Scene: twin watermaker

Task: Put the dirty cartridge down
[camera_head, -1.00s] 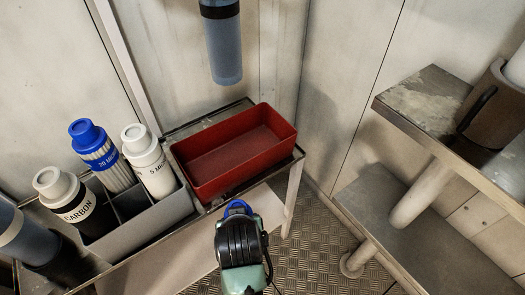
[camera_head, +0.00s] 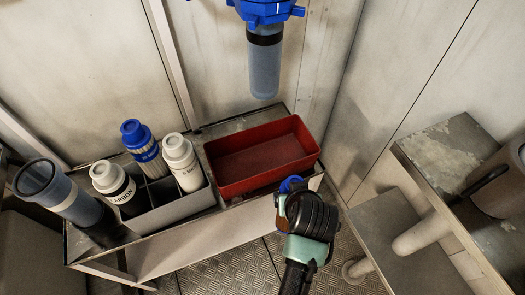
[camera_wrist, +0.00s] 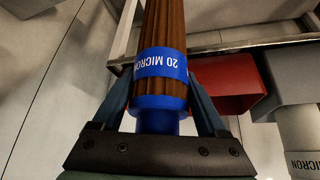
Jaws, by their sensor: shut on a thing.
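My gripper (camera_wrist: 162,95) is shut on the dirty cartridge (camera_wrist: 162,30), with a finger on each side of its blue end. The cartridge has brown, stained pleats and a blue band reading 20 MICRON. Its far end runs out of the wrist view.
A grey divided rack (camera_head: 170,213) left of the bin holds a carbon, a blue-capped and a white cartridge. A clear housing (camera_head: 65,200) stands at the bench's left end. A blue-headed filter housing (camera_head: 264,60) hangs above the bin. A metal shelf (camera_head: 435,160) is at right.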

